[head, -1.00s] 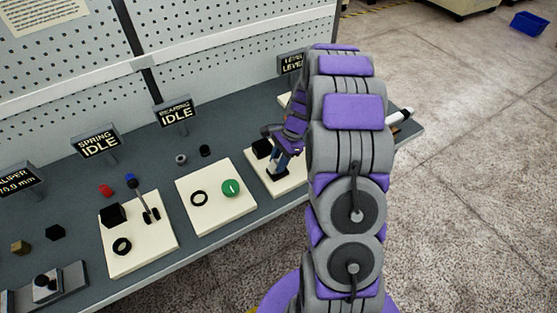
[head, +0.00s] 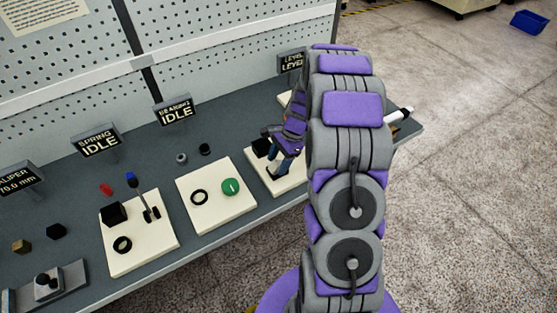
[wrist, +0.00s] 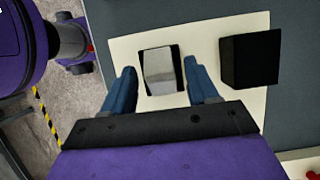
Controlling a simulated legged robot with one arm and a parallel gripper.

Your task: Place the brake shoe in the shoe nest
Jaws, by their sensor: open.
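In the wrist view, a pale grey block (wrist: 159,66), which looks like the brake shoe, sits on a cream board (wrist: 205,30). Dark edging along its left and right sides appears to be the shoe nest (wrist: 143,82); I cannot tell how deeply the block is seated. My gripper (wrist: 158,72) is open, with one blue finger on each side of the block and narrow gaps visible. In the head view, my gripper (head: 284,162) is over the right-hand board (head: 290,183), and the block is hard to make out there.
A black cube (wrist: 250,60) stands on the board close right of my fingers in the wrist view. In the head view, boards with a green disc (head: 230,187) and with a lever (head: 138,192) lie to the left. The pegboard (head: 220,60) rises behind the bench.

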